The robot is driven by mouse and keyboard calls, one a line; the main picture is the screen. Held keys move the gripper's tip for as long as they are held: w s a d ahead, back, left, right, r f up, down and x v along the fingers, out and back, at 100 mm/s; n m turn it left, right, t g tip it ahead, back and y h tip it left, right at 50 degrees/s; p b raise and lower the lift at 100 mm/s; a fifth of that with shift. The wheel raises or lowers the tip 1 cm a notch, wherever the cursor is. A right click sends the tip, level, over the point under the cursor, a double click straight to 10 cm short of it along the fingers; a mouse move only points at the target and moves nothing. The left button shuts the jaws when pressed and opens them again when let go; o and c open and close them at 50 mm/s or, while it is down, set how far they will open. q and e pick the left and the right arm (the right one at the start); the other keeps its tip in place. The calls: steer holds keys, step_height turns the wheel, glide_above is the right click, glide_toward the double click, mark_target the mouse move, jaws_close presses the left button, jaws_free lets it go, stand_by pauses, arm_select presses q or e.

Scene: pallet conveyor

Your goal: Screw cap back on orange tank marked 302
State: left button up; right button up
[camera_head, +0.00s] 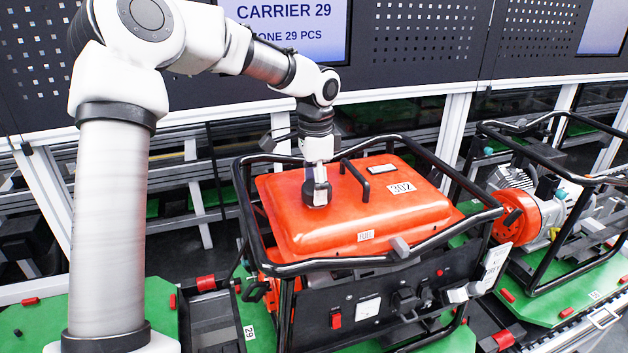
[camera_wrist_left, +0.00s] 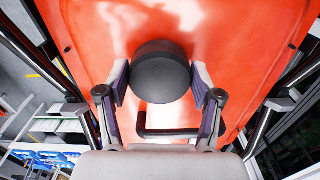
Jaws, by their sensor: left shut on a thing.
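The orange tank (camera_head: 345,215) marked 302 sits in a black tubular frame in the middle of the head view. Its 302 label (camera_head: 402,187) is on the top right, beside a black handle (camera_head: 356,180). My left gripper (camera_head: 316,187) points down over the left part of the tank top and is shut on the round black cap (camera_wrist_left: 163,75). In the left wrist view the fingers (camera_wrist_left: 160,90) hold the cap from both sides against the orange surface. The cap is at the tank top; its underside and any filler neck are hidden. My right gripper is not in view.
The black frame tube (camera_head: 345,263) surrounds the tank. A black control panel (camera_head: 370,308) with a red switch is below it. The generator stands on a green pallet (camera_head: 255,320). Another framed machine (camera_head: 545,210) stands at right. A perforated wall with a screen (camera_head: 285,25) is behind.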

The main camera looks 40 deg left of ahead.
arm_select(q)
steer(key=shift+m+p, duration=0.8)
steer(key=shift+f+m, duration=0.15)
steer(key=shift+m, duration=0.15)
steer(key=shift+m+p, duration=0.5)
steer(key=shift+p, duration=0.1)
steer(key=shift+m, duration=1.8)
